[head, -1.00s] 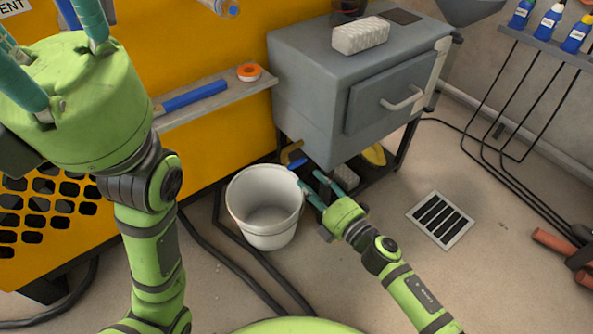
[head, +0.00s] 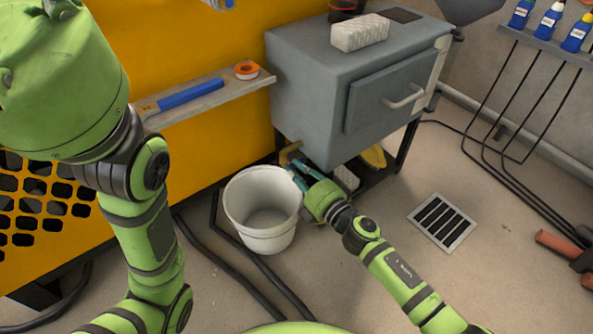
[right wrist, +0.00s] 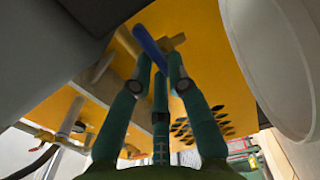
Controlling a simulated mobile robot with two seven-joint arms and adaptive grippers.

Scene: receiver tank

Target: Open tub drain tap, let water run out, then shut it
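The drain tap's brass body (head: 289,151) shows low beside the grey cabinet, behind the bucket rim. In the right wrist view the tap has a blue lever (right wrist: 149,41) and a brass-coloured body (right wrist: 175,41). My right gripper (head: 295,169) is at the tap, and in the right wrist view its fingertips (right wrist: 160,64) are at the near end of the lever. Whether they touch or grip it cannot be told. A white bucket (head: 262,236) stands on the floor just left of the right gripper. No water shows. My left gripper's green palm (head: 55,85) fills the upper left; its fingers are out of frame.
The grey cabinet (head: 310,105) stands above and right of the tap. A narrow shelf (head: 210,103) on the yellow panel holds a blue tool and an orange tape roll. Black hoses (head: 235,268) run across the floor near the bucket. A floor drain (head: 442,222) lies to the right.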

